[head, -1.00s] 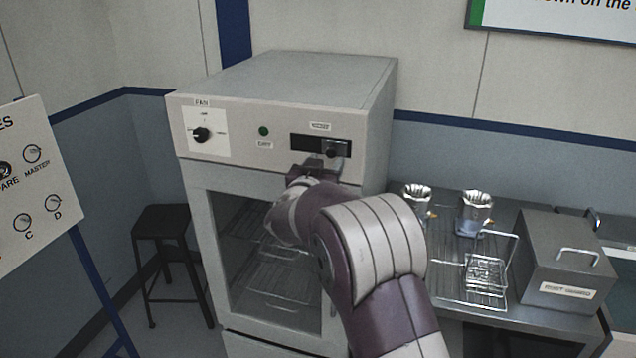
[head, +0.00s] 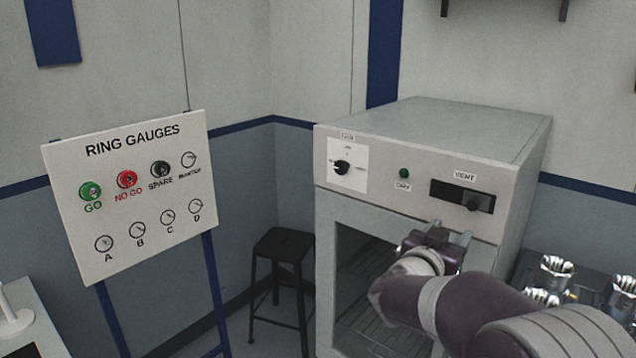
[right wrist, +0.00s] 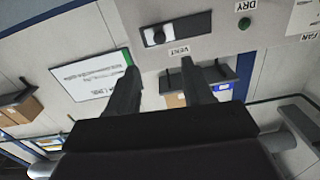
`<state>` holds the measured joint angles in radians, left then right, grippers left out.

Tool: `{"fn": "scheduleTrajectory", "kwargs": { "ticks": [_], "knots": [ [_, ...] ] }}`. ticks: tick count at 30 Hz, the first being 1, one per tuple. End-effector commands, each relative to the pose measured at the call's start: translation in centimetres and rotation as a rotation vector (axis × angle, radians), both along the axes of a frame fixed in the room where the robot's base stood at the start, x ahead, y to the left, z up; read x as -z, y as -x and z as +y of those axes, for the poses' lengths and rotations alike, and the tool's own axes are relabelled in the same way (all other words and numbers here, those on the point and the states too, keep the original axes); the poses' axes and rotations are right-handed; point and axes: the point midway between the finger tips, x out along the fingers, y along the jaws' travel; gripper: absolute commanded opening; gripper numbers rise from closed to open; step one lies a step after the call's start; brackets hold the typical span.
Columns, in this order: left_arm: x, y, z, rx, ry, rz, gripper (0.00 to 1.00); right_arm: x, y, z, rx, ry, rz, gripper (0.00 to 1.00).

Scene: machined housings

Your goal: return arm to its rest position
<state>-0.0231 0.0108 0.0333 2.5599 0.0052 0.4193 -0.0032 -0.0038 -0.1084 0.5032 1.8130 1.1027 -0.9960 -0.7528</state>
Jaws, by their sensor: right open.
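My right gripper (head: 436,238) is open and empty in front of the oven's upper front, just below the control panel. In the right wrist view its two fingers (right wrist: 159,72) stand apart with nothing between them. The vent slider (head: 474,203) is above and to the right of the gripper in the head view, apart from it; its knob sits toward the right of its dark slot. The slider also shows beyond the fingers in the right wrist view (right wrist: 158,37). My left gripper is not in view.
The oven (head: 430,130) has a fan dial (head: 342,168) and a green dry button (head: 404,173). A black stool (head: 283,245) stands left of it. A ring gauges board (head: 135,220) is farther left. Shiny metal housings (head: 556,272) stand at right.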

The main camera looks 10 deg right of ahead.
Motion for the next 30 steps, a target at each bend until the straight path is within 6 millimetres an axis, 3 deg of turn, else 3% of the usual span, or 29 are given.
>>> {"fn": "scheduleTrajectory", "kwargs": {
  "ticks": [2,5,7,9,13,15,19,30],
  "knots": [
    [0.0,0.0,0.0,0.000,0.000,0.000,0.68,2.0,-1.6,2.1,-0.134,-0.089,0.020,0.51],
    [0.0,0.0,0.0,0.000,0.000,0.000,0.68,7.9,-2.4,7.8,-0.425,-0.261,0.193,0.51],
    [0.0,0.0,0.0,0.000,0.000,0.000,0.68,13.2,0.0,12.0,-0.593,-0.391,0.405,0.51],
    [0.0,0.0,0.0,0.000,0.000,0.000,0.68,17.8,4.4,14.9,-0.692,-0.494,0.644,0.51],
    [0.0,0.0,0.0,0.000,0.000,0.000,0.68,23.3,13.6,16.6,-0.736,-0.596,1.045,0.51],
    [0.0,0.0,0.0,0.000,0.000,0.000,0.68,24.7,17.5,16.4,-0.730,-0.604,1.206,0.51],
    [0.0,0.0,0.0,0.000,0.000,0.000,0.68,25.7,21.6,15.7,-0.736,-0.563,1.372,0.51],
    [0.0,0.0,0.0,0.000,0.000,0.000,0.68,25.7,21.5,15.8,-0.743,-0.555,1.370,0.51]
  ]
}}
